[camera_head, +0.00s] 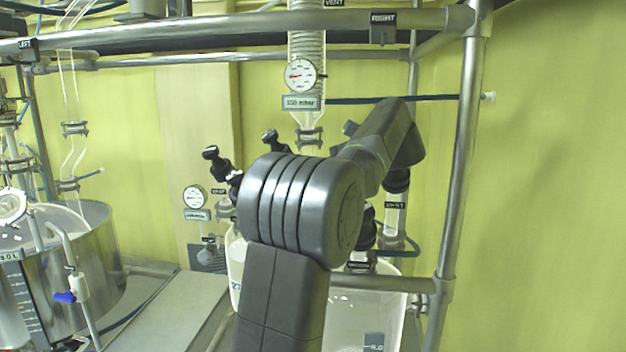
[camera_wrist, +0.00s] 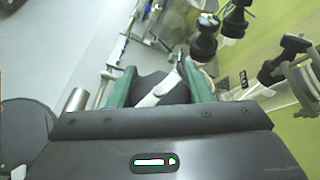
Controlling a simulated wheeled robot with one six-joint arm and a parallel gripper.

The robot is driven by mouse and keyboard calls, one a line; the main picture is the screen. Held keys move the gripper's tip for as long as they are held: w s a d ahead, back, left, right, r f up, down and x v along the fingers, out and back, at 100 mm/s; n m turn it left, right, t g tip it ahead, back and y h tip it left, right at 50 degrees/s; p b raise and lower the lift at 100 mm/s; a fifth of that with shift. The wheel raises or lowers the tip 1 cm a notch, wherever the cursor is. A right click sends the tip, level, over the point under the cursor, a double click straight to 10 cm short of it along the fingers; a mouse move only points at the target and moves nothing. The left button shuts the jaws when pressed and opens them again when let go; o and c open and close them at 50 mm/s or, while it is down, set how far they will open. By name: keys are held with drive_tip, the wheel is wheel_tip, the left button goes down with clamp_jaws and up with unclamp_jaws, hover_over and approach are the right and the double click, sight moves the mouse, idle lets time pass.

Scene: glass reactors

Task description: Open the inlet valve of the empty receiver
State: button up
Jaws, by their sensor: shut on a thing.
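My gripper (camera_wrist: 158,82) shows in the wrist view with a green finger on each side of a black rounded valve handle (camera_wrist: 150,84) with a white bar across it. It is shut on this handle. In the head view my arm hides the gripper and the held handle. Two glass receivers stand behind my arm there: a left one (camera_head: 236,262), mostly covered, and a right one (camera_head: 388,312), partly covered. I cannot tell which is empty, nor which receiver the held handle belongs to.
Other black valve handles (camera_wrist: 204,42) stand close to the gripper's right, with another (camera_wrist: 287,56) farther right. A steel frame post (camera_head: 462,150) rises right of my arm. A pressure gauge (camera_head: 300,75) hangs above it. A steel vessel (camera_head: 95,255) stands at left.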

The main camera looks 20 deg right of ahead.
drive_tip(key=shift+s+n+g, duration=0.1)
drive_tip(key=shift+n+g, duration=0.5)
drive_tip(key=shift+g, duration=0.1)
drive_tip(key=o, duration=1)
drive_tip(key=shift+a, duration=0.2)
drive_tip(key=shift+f, duration=0.1)
